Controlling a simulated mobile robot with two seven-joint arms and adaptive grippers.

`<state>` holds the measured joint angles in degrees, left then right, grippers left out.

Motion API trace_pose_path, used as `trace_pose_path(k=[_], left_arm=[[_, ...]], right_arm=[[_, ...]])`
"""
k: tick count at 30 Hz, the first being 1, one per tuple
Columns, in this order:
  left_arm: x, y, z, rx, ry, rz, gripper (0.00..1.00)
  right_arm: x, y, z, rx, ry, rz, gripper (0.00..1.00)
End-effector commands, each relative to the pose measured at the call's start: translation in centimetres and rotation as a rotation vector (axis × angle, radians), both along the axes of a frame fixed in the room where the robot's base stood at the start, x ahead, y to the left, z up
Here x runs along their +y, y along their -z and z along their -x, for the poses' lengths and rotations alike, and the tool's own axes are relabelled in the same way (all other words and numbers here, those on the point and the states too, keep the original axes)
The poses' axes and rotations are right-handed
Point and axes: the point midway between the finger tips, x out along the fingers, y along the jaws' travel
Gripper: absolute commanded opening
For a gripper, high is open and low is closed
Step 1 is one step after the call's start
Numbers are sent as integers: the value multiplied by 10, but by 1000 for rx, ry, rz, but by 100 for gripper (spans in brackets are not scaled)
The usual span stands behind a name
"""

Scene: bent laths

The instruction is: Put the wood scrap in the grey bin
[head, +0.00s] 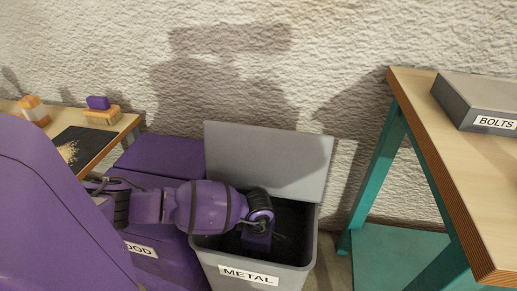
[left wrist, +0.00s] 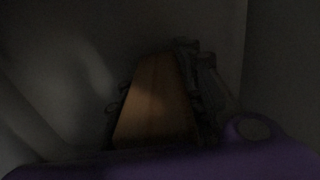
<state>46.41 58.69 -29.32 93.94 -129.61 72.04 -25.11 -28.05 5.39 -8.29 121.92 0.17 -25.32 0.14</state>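The grey bin (head: 312,240) stands on the floor with its lid (head: 268,160) raised against the wall and a METAL label on its front. My left arm reaches over the purple bin, and its gripper points down inside the grey bin's opening. In the dark left wrist view, the wood scrap (left wrist: 157,105), a brown block, sits between the dark fingers of my left gripper (left wrist: 158,85), which look closed on both its sides. The scrap is hidden in the head view. My right gripper is not in view.
A purple bin (head: 160,158), its label partly covered and reading "OOD", stands left of the grey bin with its lid down. A workbench (head: 470,165) with a BOLTS box (head: 480,100) is at right. A table at left holds a dark mat (head: 85,142) and a brush (head: 100,112).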

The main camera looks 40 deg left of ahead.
Motion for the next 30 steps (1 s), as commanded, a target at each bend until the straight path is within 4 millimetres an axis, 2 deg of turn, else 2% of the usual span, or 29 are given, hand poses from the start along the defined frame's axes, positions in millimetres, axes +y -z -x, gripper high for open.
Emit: trace_pose_path(k=[1, 4, 14, 17, 24, 30], left_arm=[[0, 0, 0, 0, 0, 0, 40], [0, 0, 0, 0, 0, 0, 53], [0, -2, 0, 0, 0, 0, 53], [0, -13, -1, -3, 0, -2, 53], [1, -56, -2, -5, 1, -2, 53], [1, -76, -1, -3, 0, -2, 53]], right_arm=[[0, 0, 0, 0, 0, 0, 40], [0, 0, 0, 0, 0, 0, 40], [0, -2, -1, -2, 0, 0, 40], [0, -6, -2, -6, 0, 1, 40], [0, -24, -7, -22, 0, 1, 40], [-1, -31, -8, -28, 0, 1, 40]])
